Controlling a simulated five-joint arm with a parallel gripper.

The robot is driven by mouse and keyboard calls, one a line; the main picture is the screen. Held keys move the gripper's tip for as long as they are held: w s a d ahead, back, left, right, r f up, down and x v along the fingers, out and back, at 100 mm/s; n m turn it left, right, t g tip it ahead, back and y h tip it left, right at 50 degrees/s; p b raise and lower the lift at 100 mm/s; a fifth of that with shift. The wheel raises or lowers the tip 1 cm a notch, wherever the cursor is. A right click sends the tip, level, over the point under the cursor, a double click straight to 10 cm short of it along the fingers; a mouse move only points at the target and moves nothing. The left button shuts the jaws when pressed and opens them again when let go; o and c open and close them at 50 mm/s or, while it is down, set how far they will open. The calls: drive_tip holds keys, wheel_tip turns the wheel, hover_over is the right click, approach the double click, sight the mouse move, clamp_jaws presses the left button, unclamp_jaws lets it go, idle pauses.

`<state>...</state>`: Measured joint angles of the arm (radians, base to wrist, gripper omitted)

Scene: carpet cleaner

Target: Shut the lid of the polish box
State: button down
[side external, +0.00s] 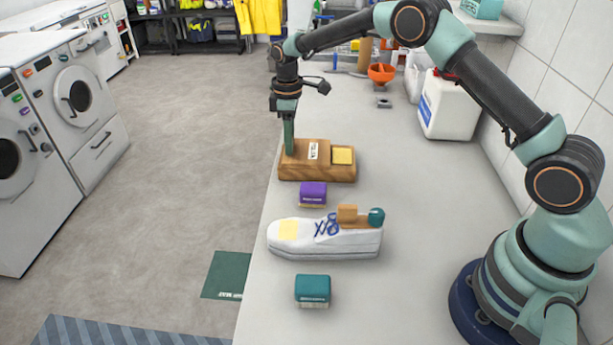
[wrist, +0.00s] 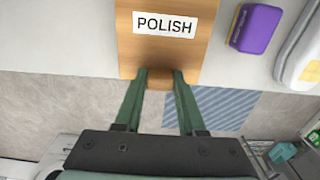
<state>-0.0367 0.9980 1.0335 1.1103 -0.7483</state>
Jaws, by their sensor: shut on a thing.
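The wooden polish box (side external: 318,174) sits at the left edge of the counter in the side view. Its lid (side external: 300,150) carries a white label and covers the left part of the top. A yellow block (side external: 343,155) shows in the uncovered right part. The wrist view shows the lid (wrist: 190,50) with its POLISH label and a small wooden knob (wrist: 160,83) at the near end. My gripper (side external: 288,155), also in the wrist view (wrist: 160,76), points down at the box's left end, its two green fingers shut on the knob.
A purple brush (side external: 313,192), a white shoe (side external: 330,243) and a teal brush (side external: 312,288) stand in front of the box along the counter (side external: 420,220). A white jug (side external: 448,108) and an orange funnel (side external: 382,73) stand behind. Counter right of the box is clear.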

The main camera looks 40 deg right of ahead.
sight(315, 151)
drive_tip(key=shift+r, duration=0.1)
drive_tip(key=s+d, duration=0.4)
drive_tip(key=shift+s+d, duration=0.3)
drive_tip(key=shift+c, duration=2.4)
unclamp_jaws()
drive_tip(key=shift+w, duration=0.1)
wheel_tip(315, 151, up, 12)
